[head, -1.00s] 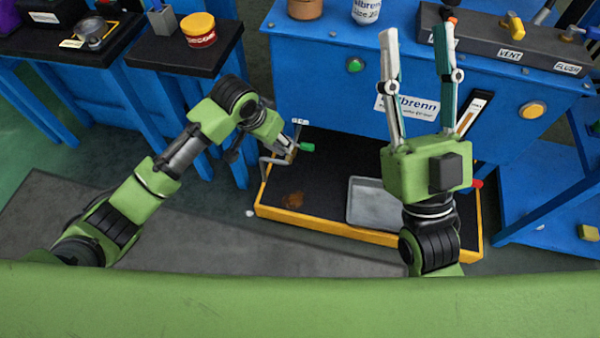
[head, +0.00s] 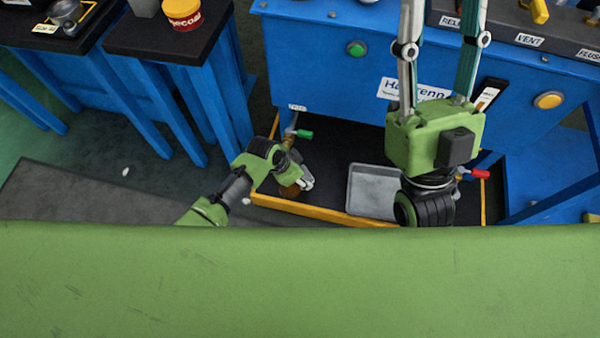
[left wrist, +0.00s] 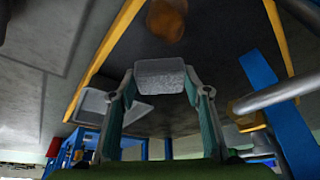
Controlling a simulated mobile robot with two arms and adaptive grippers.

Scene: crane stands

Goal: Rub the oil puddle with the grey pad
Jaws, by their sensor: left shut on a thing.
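My left gripper (head: 305,184) is low over the dark drip tray, right at the oil puddle (head: 290,190), a brown stain that it partly covers. In the left wrist view the fingers (left wrist: 160,84) are shut on the grey pad (left wrist: 160,75), a pale block between their tips. The brown puddle (left wrist: 167,18) shows beyond the pad, at the top of that view. Whether the pad touches the tray floor, I cannot tell. My right gripper (head: 442,25) points up in front of the blue bench, its fingers wide apart and its tips cut off by the frame.
The drip tray has a yellow rim (head: 325,213). A grey metal pan (head: 372,190) lies in it, right of the puddle. A green-handled tap (head: 303,133) and a red-handled one (head: 480,174) stick out low on the blue bench (head: 310,70). A black-topped stand (head: 150,40) is at left.

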